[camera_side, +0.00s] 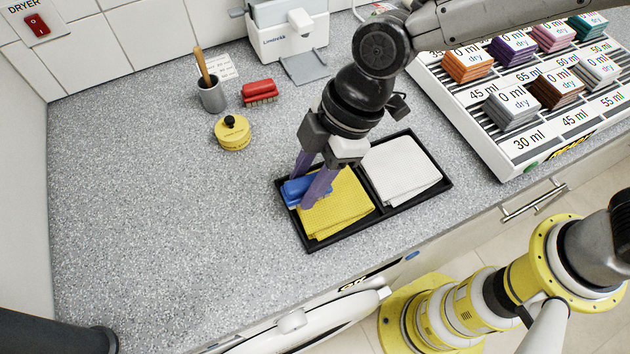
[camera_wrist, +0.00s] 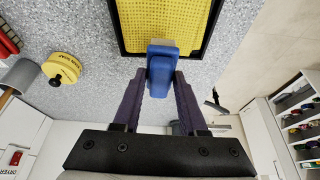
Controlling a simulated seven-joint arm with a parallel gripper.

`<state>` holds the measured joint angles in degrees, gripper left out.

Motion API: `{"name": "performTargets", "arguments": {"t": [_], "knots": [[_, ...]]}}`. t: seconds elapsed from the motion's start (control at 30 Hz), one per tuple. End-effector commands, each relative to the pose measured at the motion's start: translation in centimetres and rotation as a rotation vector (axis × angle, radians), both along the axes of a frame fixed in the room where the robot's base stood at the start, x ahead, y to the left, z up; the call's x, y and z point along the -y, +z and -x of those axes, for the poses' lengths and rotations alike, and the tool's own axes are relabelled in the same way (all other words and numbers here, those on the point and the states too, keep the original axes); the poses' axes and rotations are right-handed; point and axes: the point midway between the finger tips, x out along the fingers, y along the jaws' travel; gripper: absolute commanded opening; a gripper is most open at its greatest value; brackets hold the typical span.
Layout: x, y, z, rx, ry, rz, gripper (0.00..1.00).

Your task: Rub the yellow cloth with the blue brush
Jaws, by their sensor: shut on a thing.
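The yellow cloth (camera_side: 338,203) lies folded in the left compartment of a black tray (camera_side: 357,239). The blue brush (camera_side: 295,189) is between the purple fingers of my gripper (camera_side: 309,187), at the cloth's left edge. In the wrist view my gripper (camera_wrist: 160,84) is shut on the blue brush (camera_wrist: 161,66), whose far end overlaps the near edge of the yellow cloth (camera_wrist: 168,20) and the tray rim. I cannot tell whether the bristles touch the cloth; they are mostly hidden under the brush body.
A white cloth (camera_side: 400,170) fills the tray's right compartment. A red brush (camera_side: 260,91), a yellow round tin (camera_side: 232,133) and a grey cup (camera_side: 212,96) with a wooden handle stand at the back left. A rack (camera_side: 490,120) of coloured cloths stands right. The left counter is clear.

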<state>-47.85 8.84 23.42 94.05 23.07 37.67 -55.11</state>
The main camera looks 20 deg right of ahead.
Motion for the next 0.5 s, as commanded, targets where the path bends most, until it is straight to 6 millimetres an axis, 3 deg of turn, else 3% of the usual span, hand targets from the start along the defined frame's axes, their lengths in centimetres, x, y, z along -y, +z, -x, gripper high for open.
{"name": "performTargets", "arguments": {"t": [0.5], "knots": [[0.1, 4.5, 0.0, -0.002, 0.001, 0.003, 0.0]]}}
